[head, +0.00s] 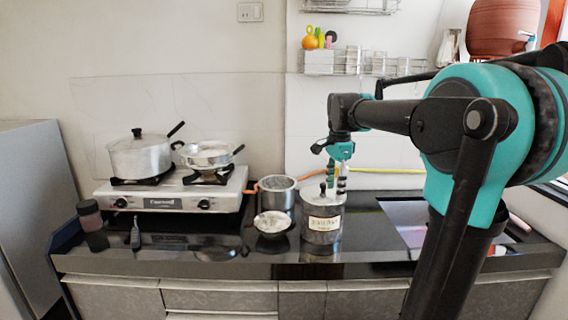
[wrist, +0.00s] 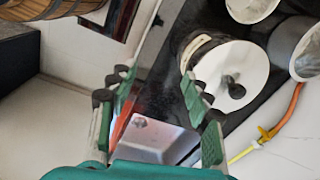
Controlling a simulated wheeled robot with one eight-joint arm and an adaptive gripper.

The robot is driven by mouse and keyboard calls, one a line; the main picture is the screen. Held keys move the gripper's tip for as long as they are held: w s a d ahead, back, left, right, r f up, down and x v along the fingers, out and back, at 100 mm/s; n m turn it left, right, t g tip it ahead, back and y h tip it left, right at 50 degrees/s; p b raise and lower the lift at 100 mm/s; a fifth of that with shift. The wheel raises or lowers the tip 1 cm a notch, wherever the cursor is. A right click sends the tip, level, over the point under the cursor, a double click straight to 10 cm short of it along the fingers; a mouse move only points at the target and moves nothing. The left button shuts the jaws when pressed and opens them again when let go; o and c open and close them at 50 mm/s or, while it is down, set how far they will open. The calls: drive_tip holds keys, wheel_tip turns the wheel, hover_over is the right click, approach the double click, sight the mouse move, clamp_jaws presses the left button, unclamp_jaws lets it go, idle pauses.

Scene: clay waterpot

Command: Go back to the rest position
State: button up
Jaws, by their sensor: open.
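My gripper (head: 335,172) hangs above the black counter, behind and above the lidded metal canister, in the head view. In the wrist view my gripper (wrist: 155,90) shows two green fingers spread apart, with nothing between them. The labelled canister (head: 322,218) stands on the counter with its white lid on; its lid (wrist: 228,75) shows right of the fingers in the wrist view. The clay waterpot (head: 502,28) is at the upper right in the head view, partly hidden behind my arm.
A gas stove (head: 172,190) with two pots stands at the left. An open metal pot (head: 277,193) and a small bowl (head: 273,223) sit beside the canister. A wall rack (head: 365,63) hangs at the back. The sink (wrist: 160,138) lies below the fingers in the wrist view.

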drive_tip(key=s+d+f+n+t, duration=0.1)
drive_tip(key=s+f+n, duration=0.6)
drive_tip(key=s+f, duration=0.3)
drive_tip(key=s+d+f+n+t, duration=0.2)
drive_tip(key=s+f+n, duration=0.6)
drive_tip(key=f, duration=0.7)
drive_tip(key=shift+s+d+f+t, duration=0.2)
drive_tip(key=shift+s+f+t, duration=0.15)
drive_tip(key=shift+s, duration=0.7)
